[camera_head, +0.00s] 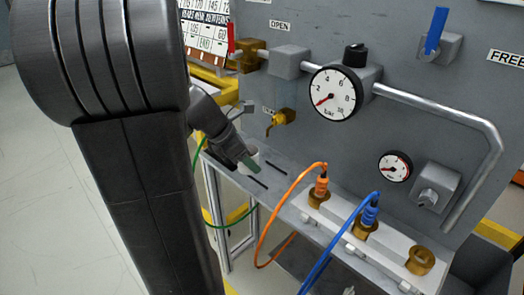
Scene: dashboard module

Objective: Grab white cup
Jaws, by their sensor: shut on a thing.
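The fingers and wrist cover much of the cup. I cannot tell whether the cup touches the shelf or is lifted.
A brass tap (281,119) sits just above and right of the cup. An orange cable (272,213) and a blue cable (338,242) plug into the connector block at right. A green cable (199,160) hangs at left. Gauges, pipes and levers cover the grey panel (440,75).

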